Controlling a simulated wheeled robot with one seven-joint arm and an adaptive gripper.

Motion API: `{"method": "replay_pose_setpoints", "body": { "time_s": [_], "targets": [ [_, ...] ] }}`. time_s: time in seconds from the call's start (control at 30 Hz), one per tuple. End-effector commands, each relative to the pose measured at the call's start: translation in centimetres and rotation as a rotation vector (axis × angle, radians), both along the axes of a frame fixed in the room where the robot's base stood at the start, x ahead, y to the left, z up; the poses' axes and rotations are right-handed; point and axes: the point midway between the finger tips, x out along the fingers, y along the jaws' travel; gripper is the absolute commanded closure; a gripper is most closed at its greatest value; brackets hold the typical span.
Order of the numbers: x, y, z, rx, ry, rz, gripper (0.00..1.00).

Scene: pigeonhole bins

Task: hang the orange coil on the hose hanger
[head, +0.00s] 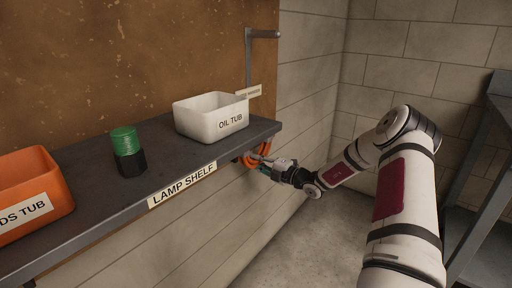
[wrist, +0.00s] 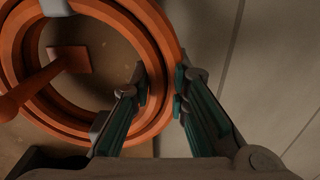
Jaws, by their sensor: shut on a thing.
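The orange coil (head: 250,158) shows below the right end of the lamp shelf, partly hidden by the shelf and my gripper. In the wrist view the coil (wrist: 150,35) is a thick ring of several turns with grey bands. My gripper (head: 264,166) is shut on its rim; in the wrist view one finger of the gripper (wrist: 163,82) is inside the ring and the other outside. An orange-brown rod with a square plate (wrist: 70,60) shows through the ring; I cannot tell if the coil rests on it. The hose hanger (head: 262,34) is a bare grey bracket above the shelf.
The lamp shelf (head: 85,211) holds a white oil tub (head: 211,116), a green and black container (head: 127,151) and an orange tub (head: 30,190). The oil tub stands just below the hanger. A dark rack (head: 485,215) stands at the right. Floor between is clear.

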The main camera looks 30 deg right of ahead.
Motion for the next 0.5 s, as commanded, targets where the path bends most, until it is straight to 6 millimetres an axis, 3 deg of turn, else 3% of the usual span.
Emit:
{"method": "replay_pose_setpoints", "body": {
  "time_s": [0.03,0.5],
  "targets": [
    [-0.31,0.02,-1.15,0.000,0.023,-0.001,1.00],
    [-0.32,0.10,-0.35,0.000,0.022,0.001,1.00]
  ]
}}
